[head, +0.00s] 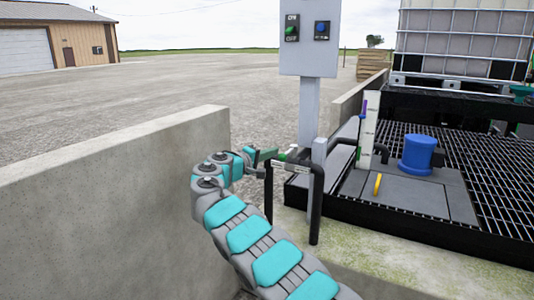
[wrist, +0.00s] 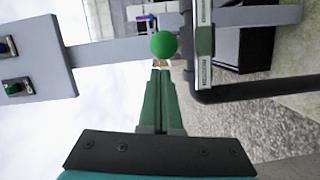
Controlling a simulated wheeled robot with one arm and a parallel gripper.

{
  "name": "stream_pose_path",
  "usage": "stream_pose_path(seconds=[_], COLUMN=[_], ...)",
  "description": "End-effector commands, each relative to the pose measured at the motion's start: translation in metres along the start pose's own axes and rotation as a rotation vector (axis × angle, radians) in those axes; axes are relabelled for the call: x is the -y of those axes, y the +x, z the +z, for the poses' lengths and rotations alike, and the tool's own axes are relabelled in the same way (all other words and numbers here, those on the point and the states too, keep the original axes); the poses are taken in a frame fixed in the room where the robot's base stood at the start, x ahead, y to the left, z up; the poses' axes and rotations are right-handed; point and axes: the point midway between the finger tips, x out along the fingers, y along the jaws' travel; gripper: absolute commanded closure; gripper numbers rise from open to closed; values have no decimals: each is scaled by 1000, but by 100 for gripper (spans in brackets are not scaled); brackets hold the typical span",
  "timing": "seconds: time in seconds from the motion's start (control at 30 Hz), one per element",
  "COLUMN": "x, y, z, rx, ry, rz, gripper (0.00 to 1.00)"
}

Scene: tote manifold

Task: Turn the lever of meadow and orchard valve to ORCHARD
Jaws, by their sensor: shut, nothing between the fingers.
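A green ball knob (wrist: 163,46) is in the wrist view, just beyond my fingertips. It looks like the valve lever's end; the lever's shaft is hidden behind it. A bar with two white label plates (wrist: 204,70) is right of the knob; their words are too small to read. In the head view, the valve's label plate (head: 297,166) is on the black pipe stand. My gripper (wrist: 160,72) has its long green fingers together, with nothing between them. I cannot tell whether the tips touch the knob.
A black pipe (head: 318,205) bends down in front of the valve. A grey post (head: 309,105) carries a switch box (head: 309,38) behind it. A concrete wall (head: 100,190) is close on the left. A blue bucket-like item (head: 417,155) and yellow handle (head: 377,184) are right.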

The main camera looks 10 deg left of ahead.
Motion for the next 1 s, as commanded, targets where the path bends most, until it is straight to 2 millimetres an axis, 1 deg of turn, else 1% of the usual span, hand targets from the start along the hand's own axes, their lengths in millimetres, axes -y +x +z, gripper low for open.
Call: stream_pose_path(seconds=[0.3, 0.77, 1.0], x=[0, 0, 1], y=[3, 3, 8], z=[12, 14, 20], rx=[2, 2, -9], ry=[-1, -1, -2], rz=[2, 0, -1], gripper=[100, 100, 100])
